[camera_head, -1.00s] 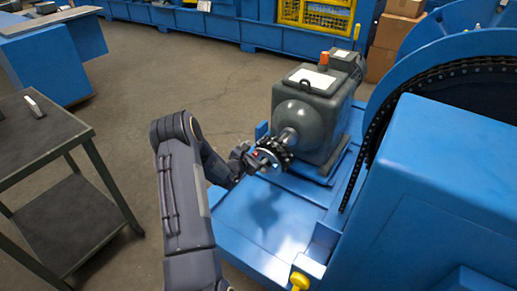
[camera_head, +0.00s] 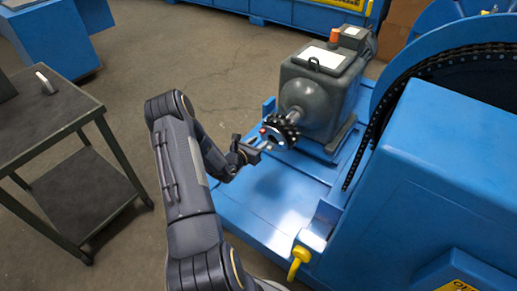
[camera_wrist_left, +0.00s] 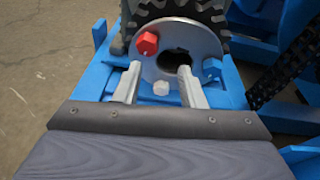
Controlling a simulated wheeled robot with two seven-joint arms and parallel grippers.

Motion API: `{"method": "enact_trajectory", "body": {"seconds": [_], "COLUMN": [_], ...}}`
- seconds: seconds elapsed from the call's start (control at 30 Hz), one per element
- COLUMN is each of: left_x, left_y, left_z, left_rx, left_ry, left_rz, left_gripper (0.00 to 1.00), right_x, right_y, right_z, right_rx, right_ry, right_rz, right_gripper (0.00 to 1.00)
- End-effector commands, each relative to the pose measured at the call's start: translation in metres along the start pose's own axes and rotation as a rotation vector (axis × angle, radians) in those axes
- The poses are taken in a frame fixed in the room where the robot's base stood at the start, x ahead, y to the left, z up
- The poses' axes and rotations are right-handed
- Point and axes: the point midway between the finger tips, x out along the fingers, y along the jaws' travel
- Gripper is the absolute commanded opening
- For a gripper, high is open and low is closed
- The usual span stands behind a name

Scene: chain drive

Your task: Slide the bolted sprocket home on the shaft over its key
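The dark toothed sprocket (camera_head: 284,130) sits in front of the shaft (camera_head: 296,112) of the grey gearbox (camera_head: 318,95). In the left wrist view its black teeth (camera_wrist_left: 217,18) show behind a round silver flange (camera_wrist_left: 200,45). The flange carries a red bolt (camera_wrist_left: 146,43), a white bolt (camera_wrist_left: 161,88) and a blue bolt (camera_wrist_left: 212,69), around a dark notched bore (camera_wrist_left: 176,62). My left gripper (camera_head: 262,145) points at this face. Its two fingers (camera_wrist_left: 160,80) stand apart, either side of the white bolt; contact is unclear. The key and shaft seating are hidden.
A blue machine bed (camera_head: 270,200) lies under the gearbox. A large blue guard (camera_head: 440,180) and a chain (camera_head: 378,135) stand to the right, with a yellow handle (camera_head: 299,258) at the front. A dark cart (camera_head: 40,125) stands left.

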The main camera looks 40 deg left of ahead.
Motion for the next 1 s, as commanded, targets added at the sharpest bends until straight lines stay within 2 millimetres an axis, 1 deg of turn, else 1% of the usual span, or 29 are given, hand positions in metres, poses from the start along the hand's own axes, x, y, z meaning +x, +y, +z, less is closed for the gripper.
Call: {"method": "enact_trajectory", "body": {"seconds": [0.03,0.17,0.2,0.27,0.33,0.43,0.53,0.67,1.0], "left_x": [-0.006,-0.018,-0.021,-0.026,-0.032,-0.037,-0.040,-0.036,0.001], "left_y": [-0.005,-0.021,-0.025,-0.030,-0.035,-0.038,-0.040,-0.041,-0.042], "left_z": [-0.006,-0.019,-0.021,-0.023,-0.023,-0.022,-0.021,-0.020,-0.013], "left_rx": [-0.145,-0.541,-0.657,-0.820,-0.984,-1.160,-1.265,-1.313,-1.311], "left_ry": [-0.005,-0.045,-0.060,-0.082,-0.107,-0.137,-0.156,-0.165,-0.164], "left_rz": [-0.014,-0.065,-0.081,-0.103,-0.129,-0.160,-0.182,-0.195,-0.196], "left_gripper": [0.29,0.12,0.07,0.00,0.00,0.00,0.00,0.00,0.00], "right_x": [-0.010,-0.021,-0.024,-0.028,-0.032,-0.036,-0.037,-0.035,-0.022], "right_y": [-0.004,-0.010,-0.011,-0.013,-0.015,-0.016,-0.017,-0.016,-0.010], "right_z": [-0.005,-0.011,-0.012,-0.014,-0.016,-0.018,-0.019,-0.018,-0.011], "right_rx": [0.000,0.000,0.000,0.000,0.000,0.000,0.000,0.000,0.000], "right_ry": [0.000,0.001,0.001,0.001,0.000,0.000,0.000,0.000,0.000], "right_rz": [0.000,0.000,0.000,0.000,0.000,0.000,0.000,0.000,0.000], "right_gripper": [0.36,0.36,0.36,0.36,0.36,0.36,0.36,0.36,0.36]}}
